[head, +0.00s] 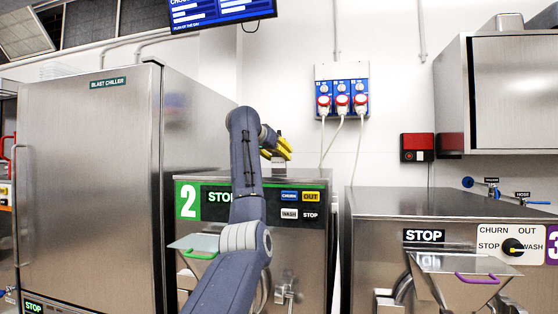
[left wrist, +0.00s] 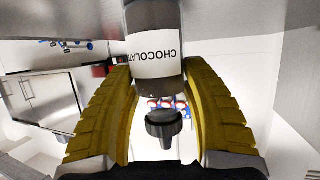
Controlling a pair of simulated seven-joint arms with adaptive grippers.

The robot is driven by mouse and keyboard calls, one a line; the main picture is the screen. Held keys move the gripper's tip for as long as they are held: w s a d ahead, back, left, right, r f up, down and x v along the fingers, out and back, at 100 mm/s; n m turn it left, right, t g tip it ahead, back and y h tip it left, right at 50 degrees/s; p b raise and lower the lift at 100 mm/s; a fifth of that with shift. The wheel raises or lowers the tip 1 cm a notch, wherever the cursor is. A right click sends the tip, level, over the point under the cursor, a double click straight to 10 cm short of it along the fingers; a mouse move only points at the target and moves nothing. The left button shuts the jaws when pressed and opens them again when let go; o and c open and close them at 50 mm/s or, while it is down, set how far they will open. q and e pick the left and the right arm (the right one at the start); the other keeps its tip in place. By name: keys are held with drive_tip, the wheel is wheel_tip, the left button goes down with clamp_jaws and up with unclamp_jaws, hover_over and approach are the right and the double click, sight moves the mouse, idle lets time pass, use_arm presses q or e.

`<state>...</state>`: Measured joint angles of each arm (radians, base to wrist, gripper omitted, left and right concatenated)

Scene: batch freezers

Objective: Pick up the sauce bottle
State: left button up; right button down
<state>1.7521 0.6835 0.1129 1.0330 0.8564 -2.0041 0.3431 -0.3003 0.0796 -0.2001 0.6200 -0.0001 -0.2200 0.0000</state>
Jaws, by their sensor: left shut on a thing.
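The sauce bottle (left wrist: 155,60) shows in the left wrist view, with a dark body, a white label reading CHOCOLATE and a black cap (left wrist: 163,125). The label's text is upside down in that picture. My left gripper (head: 278,150) is above the top of freezer 2 in the head view, at the end of my raised arm. Its yellow fingers lie on both sides of the bottle in the left wrist view, shut on it. My right gripper is not in view.
Freezer 2 (head: 305,260) stands in the middle, with the tall blast chiller (head: 85,180) close on its left. Another freezer (head: 375,235) is at the right, beneath a steel wall cabinet (head: 515,90). Sockets with plugs (head: 342,98) are on the wall behind.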

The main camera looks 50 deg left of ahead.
use_arm(q)
drive_tip(key=shift+r, duration=0.1)
drive_tip(key=shift+r, duration=4.85)
